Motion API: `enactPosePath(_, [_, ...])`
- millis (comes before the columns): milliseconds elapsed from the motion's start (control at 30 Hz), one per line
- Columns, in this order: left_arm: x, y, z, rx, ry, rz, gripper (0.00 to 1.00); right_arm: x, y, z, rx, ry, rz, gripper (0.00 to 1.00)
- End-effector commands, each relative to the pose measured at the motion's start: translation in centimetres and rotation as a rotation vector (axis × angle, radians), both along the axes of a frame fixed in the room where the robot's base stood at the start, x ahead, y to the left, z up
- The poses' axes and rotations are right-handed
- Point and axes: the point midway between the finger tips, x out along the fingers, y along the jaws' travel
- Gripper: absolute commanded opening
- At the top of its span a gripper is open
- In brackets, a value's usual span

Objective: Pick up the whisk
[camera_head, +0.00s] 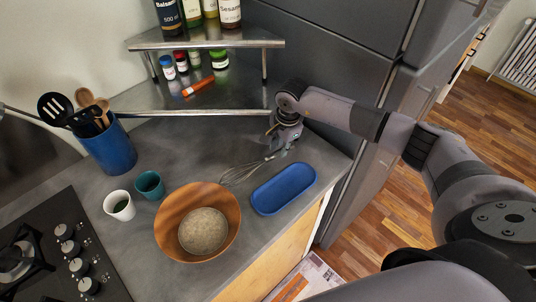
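The whisk (238,174) lies on the grey counter, its wire end toward the left, above the rim of the wooden bowl. Its handle runs up and right to my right gripper (280,153), which points down at it. The gripper covers part of the handle, and the fingers are too small to tell whether they are closed on it. My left gripper is out of view.
A wooden bowl (168,232) with a round, pale thing in it and a blue tray (284,189) are close by. A teal cup (149,185), a white cup (119,205) and a blue utensil holder (110,150) stand left. A metal shelf (200,112) is behind.

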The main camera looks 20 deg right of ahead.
Motion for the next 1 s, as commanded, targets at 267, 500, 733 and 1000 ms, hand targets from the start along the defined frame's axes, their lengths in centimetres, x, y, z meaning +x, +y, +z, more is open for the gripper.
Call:
enactPosePath(267, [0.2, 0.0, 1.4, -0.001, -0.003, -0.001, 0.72, 0.4, 0.1, -2.5, 0.000, -0.001, 0.000, 0.21])
enactPosePath(500, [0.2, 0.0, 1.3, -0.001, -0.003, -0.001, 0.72, 0.4, 0.1, -2.6, 0.000, -0.001, 0.001, 0.19])
enactPosePath(733, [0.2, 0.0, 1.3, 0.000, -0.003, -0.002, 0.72, 0.4, 0.1, -2.6, 0.000, -0.001, 0.000, 0.03])
enactPosePath(1000, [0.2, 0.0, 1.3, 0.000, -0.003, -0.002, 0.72, 0.5, 0.1, -2.5, 0.000, -0.002, 0.000, 0.00])
